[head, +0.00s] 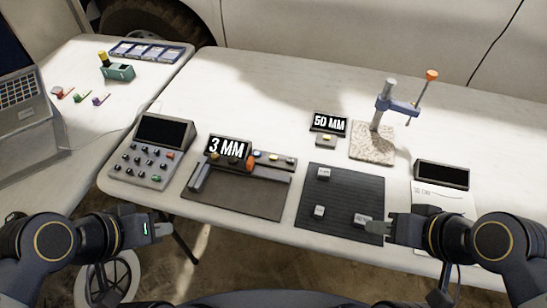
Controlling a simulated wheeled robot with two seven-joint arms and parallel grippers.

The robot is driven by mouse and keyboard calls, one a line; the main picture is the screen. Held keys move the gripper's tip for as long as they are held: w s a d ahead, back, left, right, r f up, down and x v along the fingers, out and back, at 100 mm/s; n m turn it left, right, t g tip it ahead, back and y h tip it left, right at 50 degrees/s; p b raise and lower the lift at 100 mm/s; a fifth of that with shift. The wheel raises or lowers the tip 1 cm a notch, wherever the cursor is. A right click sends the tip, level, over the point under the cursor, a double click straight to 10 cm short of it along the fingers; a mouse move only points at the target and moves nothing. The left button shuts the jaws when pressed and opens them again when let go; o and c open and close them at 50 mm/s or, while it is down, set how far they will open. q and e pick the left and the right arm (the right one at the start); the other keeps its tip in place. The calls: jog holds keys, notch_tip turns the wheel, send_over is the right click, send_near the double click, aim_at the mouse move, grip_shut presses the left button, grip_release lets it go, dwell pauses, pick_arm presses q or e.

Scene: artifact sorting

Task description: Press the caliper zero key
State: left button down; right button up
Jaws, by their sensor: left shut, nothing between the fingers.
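The caliper (245,174) lies on a dark mat on the white table, with a display (228,147) reading "3 MM" behind it. It has grey jaws at its left end and an orange knob (250,164). A row of small coloured keys (273,156) sits behind its bar; I cannot read which is the zero key. My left gripper (165,230) is shut and empty, in front of the table edge, to the left of and nearer than the caliper. My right gripper (388,229) is beside a small block (362,220); its fingers are too unclear to judge.
A control box (152,160) with knobs stands left of the caliper. A dark ribbed mat (340,190) with small blocks lies to its right. Behind are a "50 MM" display (329,123) and a stand (383,107). A small screen (441,175) is at right.

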grip_shut()
dwell(1.8)
